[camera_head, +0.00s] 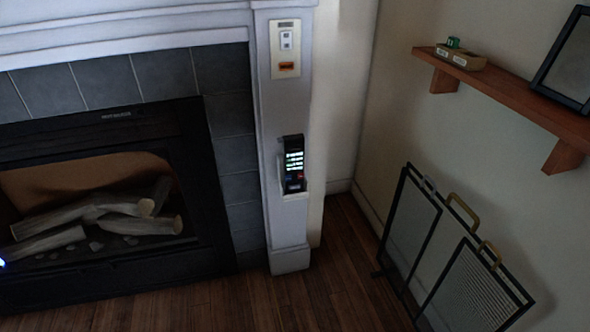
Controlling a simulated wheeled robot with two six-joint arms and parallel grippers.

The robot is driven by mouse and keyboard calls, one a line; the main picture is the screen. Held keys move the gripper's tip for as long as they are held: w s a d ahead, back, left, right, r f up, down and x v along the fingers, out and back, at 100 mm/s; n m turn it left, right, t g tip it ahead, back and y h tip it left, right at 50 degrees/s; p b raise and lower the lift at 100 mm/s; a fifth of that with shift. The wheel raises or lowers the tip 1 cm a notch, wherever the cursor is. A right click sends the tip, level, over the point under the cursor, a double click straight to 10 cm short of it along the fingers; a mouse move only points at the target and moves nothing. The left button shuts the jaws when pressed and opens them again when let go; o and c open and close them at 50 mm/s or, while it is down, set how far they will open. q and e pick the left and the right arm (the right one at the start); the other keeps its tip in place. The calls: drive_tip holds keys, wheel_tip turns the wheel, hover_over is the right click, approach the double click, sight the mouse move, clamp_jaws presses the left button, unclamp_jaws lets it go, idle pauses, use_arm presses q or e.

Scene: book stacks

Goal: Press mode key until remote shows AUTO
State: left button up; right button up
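A black remote (293,163) stands upright in a small white holder (297,194) on the white fireplace pillar. Neither of my grippers is in view.
A cream wall plate (286,50) with a switch and an orange part is above the remote. A fireplace (110,115) with logs is at left. A folding screen (409,215) stands on the wood floor at right, below a wooden shelf (510,95) holding a box (460,58).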

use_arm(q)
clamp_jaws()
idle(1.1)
